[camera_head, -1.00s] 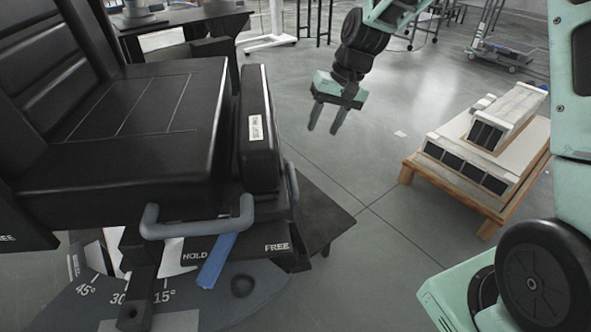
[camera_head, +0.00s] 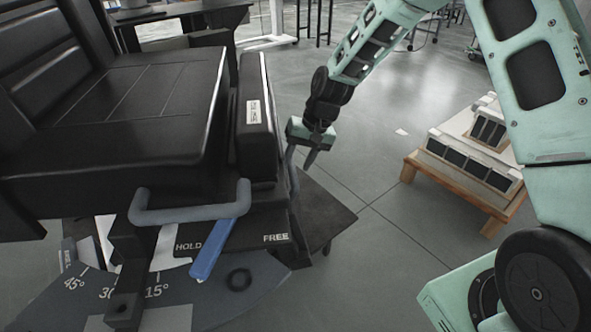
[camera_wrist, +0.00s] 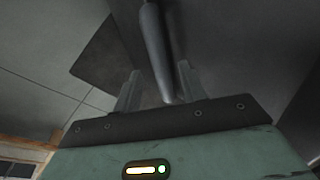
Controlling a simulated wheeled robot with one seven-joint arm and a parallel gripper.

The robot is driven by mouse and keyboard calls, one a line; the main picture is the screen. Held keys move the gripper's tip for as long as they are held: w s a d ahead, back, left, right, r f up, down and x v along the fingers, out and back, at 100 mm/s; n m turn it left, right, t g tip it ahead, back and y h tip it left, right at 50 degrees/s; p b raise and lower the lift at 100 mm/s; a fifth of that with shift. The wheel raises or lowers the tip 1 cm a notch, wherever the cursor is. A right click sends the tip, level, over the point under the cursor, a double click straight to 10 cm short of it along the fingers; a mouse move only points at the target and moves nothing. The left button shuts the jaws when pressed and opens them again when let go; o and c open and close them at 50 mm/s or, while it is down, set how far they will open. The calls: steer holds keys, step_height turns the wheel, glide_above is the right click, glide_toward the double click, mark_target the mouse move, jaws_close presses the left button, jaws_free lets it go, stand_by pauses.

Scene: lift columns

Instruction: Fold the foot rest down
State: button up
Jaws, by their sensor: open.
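A black padded chair (camera_head: 110,120) fills the left of the head view. A narrow black padded panel (camera_head: 253,115) with a white label stands upright at the seat's right end; it appears to be the foot rest. A grey bar (camera_head: 292,170) runs down beside this panel. My gripper (camera_head: 308,160) is open, pointing down just right of the panel, at the bar. In the wrist view the grey bar (camera_wrist: 152,45) lies between the two open fingers; I cannot tell whether they touch it.
A blue lever (camera_head: 220,248) sits between HOLD and FREE marks, below a grey loop handle (camera_head: 190,213). A dark plate (camera_head: 325,215) juts out low beside the chair. A wooden pallet (camera_head: 465,190) with boxes stands right; floor between is clear.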

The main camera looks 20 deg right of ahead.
steer(key=shift+x, duration=1.15)
